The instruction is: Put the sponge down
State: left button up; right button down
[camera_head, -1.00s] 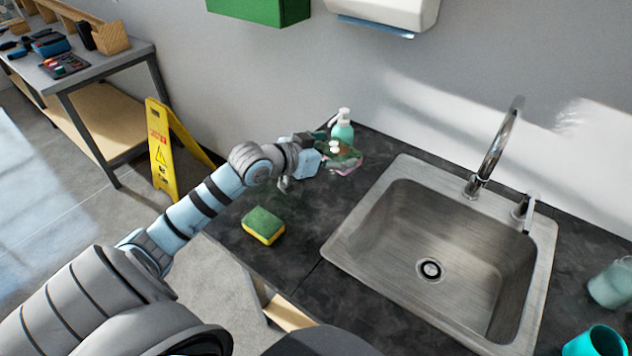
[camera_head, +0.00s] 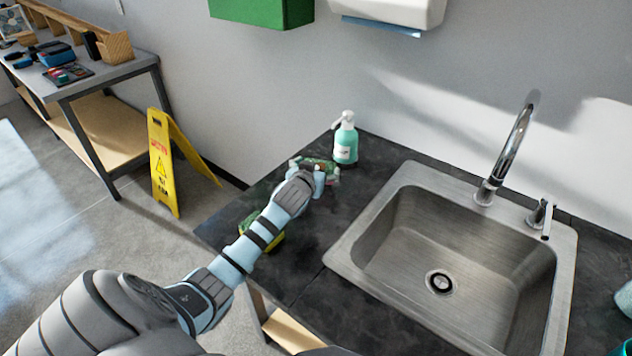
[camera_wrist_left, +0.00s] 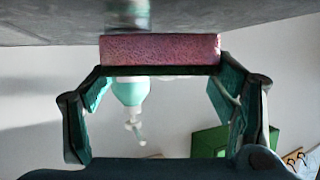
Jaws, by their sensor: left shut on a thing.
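My left gripper (camera_head: 316,176) reaches over the black counter near the soap bottle and is shut on a sponge with a dark green top and a pink body (camera_wrist_left: 160,49). A second sponge, green and yellow (camera_head: 274,239), lies on the counter, partly hidden under my left arm. My right gripper is out of view.
A teal soap bottle (camera_head: 345,141) stands just behind the held sponge. The steel sink (camera_head: 400,185) with its faucet (camera_head: 512,150) is to the right. Counter (camera_head: 325,215) between gripper and sink is clear. A yellow floor sign (camera_head: 163,170) stands off to the left.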

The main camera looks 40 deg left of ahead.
pick_arm(q)
notch_tip(320, 180, down, 3)
jog(key=shift+r+b, duration=0.1)
jog(key=shift+b, duration=0.2)
jog(key=o, duration=0.9)
jog(key=shift+s+r, duration=0.15)
jog(key=p+v, duration=0.3)
jog(key=v, duration=0.8)
jog(key=shift+p, duration=0.4)
jog(key=shift+s+d+r, duration=0.15)
jog(key=shift+s+d, duration=0.1)
